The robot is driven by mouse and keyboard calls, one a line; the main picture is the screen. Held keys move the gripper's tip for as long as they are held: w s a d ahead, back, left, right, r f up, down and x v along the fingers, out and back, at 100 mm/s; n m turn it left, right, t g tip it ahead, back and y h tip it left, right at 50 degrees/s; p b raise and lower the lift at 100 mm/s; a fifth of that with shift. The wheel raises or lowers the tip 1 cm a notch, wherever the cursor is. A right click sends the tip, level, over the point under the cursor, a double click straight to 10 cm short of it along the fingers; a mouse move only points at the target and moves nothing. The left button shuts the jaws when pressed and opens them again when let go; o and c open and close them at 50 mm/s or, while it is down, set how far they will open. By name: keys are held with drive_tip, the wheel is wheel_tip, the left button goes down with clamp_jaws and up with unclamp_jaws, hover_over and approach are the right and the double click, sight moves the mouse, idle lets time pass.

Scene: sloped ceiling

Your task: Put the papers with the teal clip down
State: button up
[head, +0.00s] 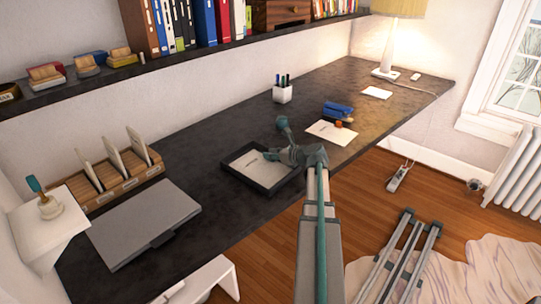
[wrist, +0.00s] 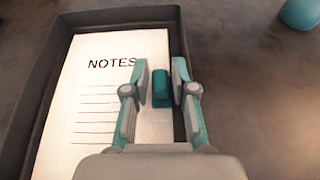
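The papers (wrist: 85,70), a white sheet headed NOTES with ruled lines, lie inside a black tray (wrist: 119,15). A teal clip (wrist: 160,82) sits at their right side in the wrist view. My gripper (wrist: 160,72) is over the papers, with one finger on each side of the clip. Narrow gaps show between the clip and both fingers, so it looks open around it. In the head view the papers (head: 250,161) are in the tray (head: 230,165) on the dark desk, and my wrist hides their right part and the clip.
A closed grey laptop (head: 143,222) and a wooden sorter (head: 112,180) are left of the tray. A pen cup (head: 282,94), a loose sheet (head: 331,133) and a blue stapler (head: 338,110) are behind it. A lamp (head: 391,45) stands at the far end. Desk space left of the pen cup is clear.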

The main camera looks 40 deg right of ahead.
drive_tip(key=v, duration=1.1)
drive_tip(key=shift+s, duration=0.25)
